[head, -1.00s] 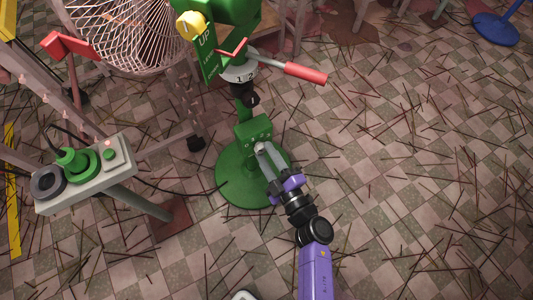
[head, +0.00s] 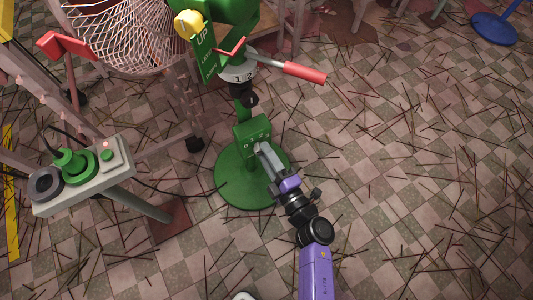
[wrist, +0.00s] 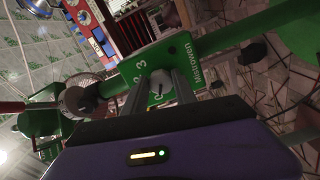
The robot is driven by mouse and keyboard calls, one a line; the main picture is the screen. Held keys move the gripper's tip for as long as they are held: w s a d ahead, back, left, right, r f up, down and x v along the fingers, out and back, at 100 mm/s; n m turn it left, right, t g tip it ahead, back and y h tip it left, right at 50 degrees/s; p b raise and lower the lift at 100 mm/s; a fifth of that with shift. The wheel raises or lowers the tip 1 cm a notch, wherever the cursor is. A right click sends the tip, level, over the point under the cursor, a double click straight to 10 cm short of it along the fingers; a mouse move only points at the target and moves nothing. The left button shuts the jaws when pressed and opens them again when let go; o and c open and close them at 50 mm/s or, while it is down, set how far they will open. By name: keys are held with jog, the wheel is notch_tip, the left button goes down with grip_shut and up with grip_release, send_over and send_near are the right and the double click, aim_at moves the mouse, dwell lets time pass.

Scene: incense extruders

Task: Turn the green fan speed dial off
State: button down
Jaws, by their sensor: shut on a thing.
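The green fan stand carries a green control panel (head: 253,134) on its column, above a round green base (head: 225,190). The panel also shows in the wrist view (wrist: 180,53), with white numbers and lettering on its face. A small pale dial knob (wrist: 160,84) sits on the panel face, between my fingers. My gripper (head: 259,149) reaches the panel from the lower right and is shut on this knob. It also shows in the wrist view (wrist: 170,88). The fingers cover part of the knob, so I cannot read its exact setting.
Thin sticks litter the checkered floor; the right side is otherwise open.

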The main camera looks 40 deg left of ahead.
jog(key=c, duration=1)
grip_release()
jog(key=p+v, duration=0.3)
jog(key=v, duration=0.4)
jog(key=shift+s+d, duration=0.15)
jog(key=shift+d, duration=0.2)
